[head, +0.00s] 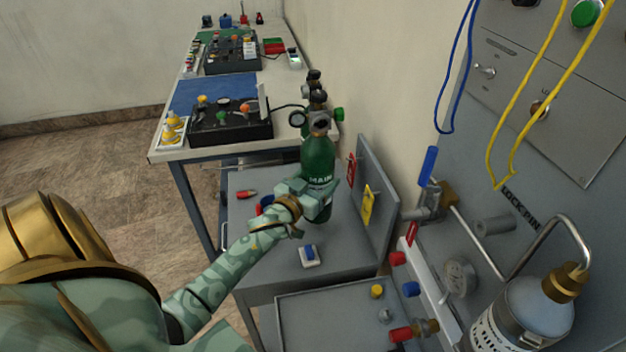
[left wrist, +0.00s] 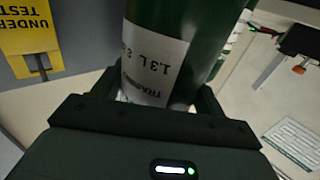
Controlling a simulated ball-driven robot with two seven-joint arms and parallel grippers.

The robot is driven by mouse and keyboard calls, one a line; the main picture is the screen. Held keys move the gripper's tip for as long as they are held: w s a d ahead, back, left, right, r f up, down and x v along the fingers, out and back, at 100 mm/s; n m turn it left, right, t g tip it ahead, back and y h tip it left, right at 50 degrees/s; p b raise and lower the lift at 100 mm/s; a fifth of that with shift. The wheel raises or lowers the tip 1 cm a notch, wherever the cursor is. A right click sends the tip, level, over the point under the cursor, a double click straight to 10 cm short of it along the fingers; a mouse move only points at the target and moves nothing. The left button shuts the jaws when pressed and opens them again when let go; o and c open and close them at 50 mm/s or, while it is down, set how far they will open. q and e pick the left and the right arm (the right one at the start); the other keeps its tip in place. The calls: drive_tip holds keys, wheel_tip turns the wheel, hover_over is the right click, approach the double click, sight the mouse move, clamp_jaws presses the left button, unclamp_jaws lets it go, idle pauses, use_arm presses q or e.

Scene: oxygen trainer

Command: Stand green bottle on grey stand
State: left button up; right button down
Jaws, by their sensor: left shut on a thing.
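The green bottle (head: 318,160), marked MAIN, stands roughly upright with a black valve and gauge at its top. My left gripper (head: 318,196) is shut around its lower body. In the left wrist view, the bottle (left wrist: 215,40) sits between the fingers of my left gripper (left wrist: 155,100), with a white label reading 1.3 L. The bottle is over a grey stand (head: 345,256) with an upright grey panel at its right. The bottle's base is partly hidden, so I cannot tell if it touches the surface. My right gripper is not in view.
A yellow tag (head: 368,205) and a red tag (head: 351,168) hang on the panel. A blue-and-white switch (head: 309,256) lies in front of the gripper. A grey tray (head: 300,312) is nearer. A bench (head: 190,152) with control boxes is behind. A silver cylinder (head: 535,310) stands right.

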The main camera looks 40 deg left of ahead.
use_arm(q)
drive_tip(key=f+b, duration=0.1)
drive_tip(key=w+f+b, duration=0.1)
drive_tip(key=f, duration=0.1)
drive_tip(key=shift+a+f, duration=0.2)
drive_tip(key=shift+f, duration=0.1)
drive_tip(key=shift+r, duration=0.1)
drive_tip(key=o, duration=2)
drive_tip(key=shift+s+d+f, duration=0.1)
drive_tip(key=shift+s+f, duration=0.05)
drive_tip(key=shift+f, duration=0.15)
drive_tip(key=shift+o, duration=0.2)
drive_tip(key=shift+r, duration=0.1)
